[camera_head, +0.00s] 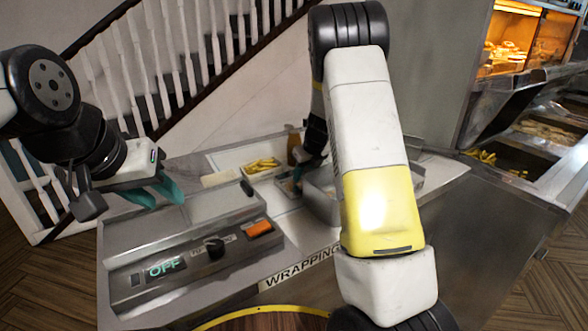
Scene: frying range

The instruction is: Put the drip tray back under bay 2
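I cannot pick out a drip tray or a bay 2 label for certain. A steel, box-like container (322,205) stands on the counter, partly behind my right arm; I cannot tell if it is the drip tray. My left gripper (160,193) has teal fingers that look spread apart and empty, above the left part of a steel control unit (215,258). My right arm crosses the middle of the view and hides much of the counter. Only a bit of my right gripper (298,174) shows, low by the container's back left; its fingers are mostly hidden.
The control unit has an OFF display (166,267), a black knob (214,246) and an orange switch (259,229). A tray of yellow chips (262,166) and a brown bottle (294,146) stand behind. A WRAPPING label (299,268) marks the front edge. A lit food cabinet (522,42) is at right.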

